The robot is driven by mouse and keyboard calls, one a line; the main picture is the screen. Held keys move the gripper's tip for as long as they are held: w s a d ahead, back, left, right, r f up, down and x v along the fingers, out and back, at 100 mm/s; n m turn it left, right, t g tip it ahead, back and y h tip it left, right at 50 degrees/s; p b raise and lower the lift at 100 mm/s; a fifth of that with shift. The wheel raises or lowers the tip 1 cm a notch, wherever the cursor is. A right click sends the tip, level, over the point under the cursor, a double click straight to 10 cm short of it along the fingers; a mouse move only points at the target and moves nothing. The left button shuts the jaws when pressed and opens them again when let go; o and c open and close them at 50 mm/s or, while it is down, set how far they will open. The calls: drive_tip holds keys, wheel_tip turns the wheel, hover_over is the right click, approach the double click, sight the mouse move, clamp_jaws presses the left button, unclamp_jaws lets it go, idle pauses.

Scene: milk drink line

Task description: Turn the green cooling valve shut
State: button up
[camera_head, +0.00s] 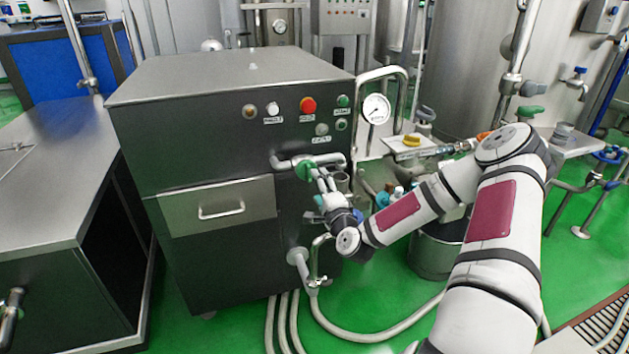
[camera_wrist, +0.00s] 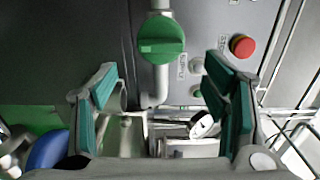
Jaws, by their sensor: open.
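The green cooling valve (camera_head: 305,170) is a round green knob on a bent grey pipe at the front of the dark steel cabinet. In the wrist view the valve knob (camera_wrist: 161,35) lies at top centre, with its raised grip bar running across the picture, crosswise to the pipe. My gripper (camera_head: 324,181) is close to the valve, at its lower right in the head view. In the wrist view my gripper (camera_wrist: 163,78) is open, its two green-padded fingers on either side below the knob. Nothing is between the fingers. The knob appears untouched, but the exact gap is unclear.
The cabinet front (camera_head: 170,140) carries a red button (camera_head: 308,105), small knobs and a drawer (camera_head: 218,205). A pressure gauge (camera_head: 376,109) stands right of it. A lower pipe outlet (camera_head: 298,258) and hoses run to the green floor. A steel table (camera_head: 60,170) stands left.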

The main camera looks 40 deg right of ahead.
drive_tip(key=v, duration=0.6)
idle(0.4)
drive_tip(key=s+a+n+g+y, duration=0.2)
drive_tip(key=a+n+g+y, duration=0.5)
drive_tip(key=a+n, duration=0.6)
drive_tip(key=s+a+r+n+g+h, duration=0.2)
drive_tip(key=s+r+n+g, duration=0.1)
drive_tip(key=s+r, duration=0.45)
drive_tip(key=s+a+r+n+g+h, duration=0.2)
drive_tip(key=s+a+r+g, duration=0.15)
drive_tip(key=s+r, duration=0.35)
drive_tip(key=s+a+r+n+g+y, duration=0.1)
drive_tip(key=s+a+r+n, duration=0.15)
drive_tip(key=s, duration=0.75)
drive_tip(key=s+a+r+n+g+y, duration=0.1)
drive_tip(key=s+a+r+g, duration=0.15)
drive_tip(key=s, duration=0.75)
wheel_tip(320, 180, up, 16)
drive_tip(key=t+p, duration=0.3)
drive_tip(key=p, duration=1.1)
drive_tip(key=shift+a+t, duration=0.35)
drive_tip(key=shift+t, duration=0.05)
drive_tip(key=shift+w, duration=0.2)
